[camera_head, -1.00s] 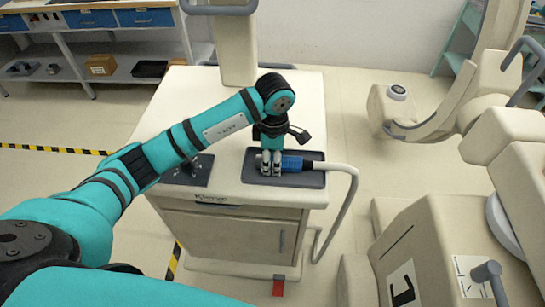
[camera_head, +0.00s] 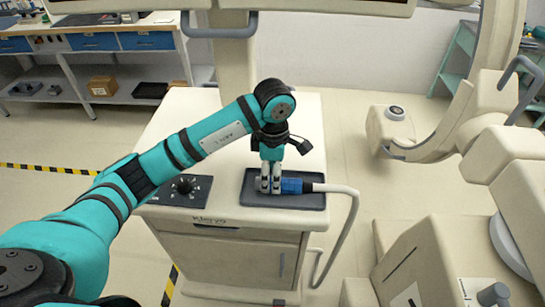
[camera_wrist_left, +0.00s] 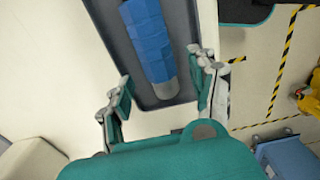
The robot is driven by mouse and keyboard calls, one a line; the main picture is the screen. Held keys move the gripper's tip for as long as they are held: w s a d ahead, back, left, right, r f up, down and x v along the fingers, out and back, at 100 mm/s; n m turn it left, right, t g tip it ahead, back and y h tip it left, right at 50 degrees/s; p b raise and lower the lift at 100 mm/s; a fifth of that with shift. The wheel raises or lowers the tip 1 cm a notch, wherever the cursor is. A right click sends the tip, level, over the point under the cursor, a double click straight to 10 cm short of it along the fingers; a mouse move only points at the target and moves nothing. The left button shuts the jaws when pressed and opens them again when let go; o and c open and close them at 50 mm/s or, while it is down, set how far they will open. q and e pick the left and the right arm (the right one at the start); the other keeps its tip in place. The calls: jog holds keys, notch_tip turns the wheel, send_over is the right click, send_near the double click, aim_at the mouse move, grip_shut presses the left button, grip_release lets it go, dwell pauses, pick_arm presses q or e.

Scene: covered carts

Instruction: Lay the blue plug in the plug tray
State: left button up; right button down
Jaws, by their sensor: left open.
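The blue plug (camera_head: 292,186) lies in the dark grey plug tray (camera_head: 300,203) on top of the cart, with its pale cable running out to the right. In the left wrist view the plug (camera_wrist_left: 150,40) lies along the tray floor, inside the tray walls (camera_wrist_left: 103,20). My left gripper (camera_head: 269,187) is upright over the plug's left end. In the left wrist view the gripper (camera_wrist_left: 162,90) is open, one finger on each side of the plug's grey end, with gaps between. My right gripper is not in view.
A dark panel with a knob (camera_head: 184,186) is on the cart's left side. The pale cable (camera_head: 352,215) loops down past the cart's right edge. A C-shaped machine (camera_head: 440,140) stands to the right. A shelf bench (camera_head: 115,75) is at the back left.

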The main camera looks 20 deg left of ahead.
pick_arm(q)
notch_tip(320, 180, up, 9)
jog(key=b, duration=0.1)
jog(key=shift+f, duration=0.2)
jog(key=shift+d, duration=0.1)
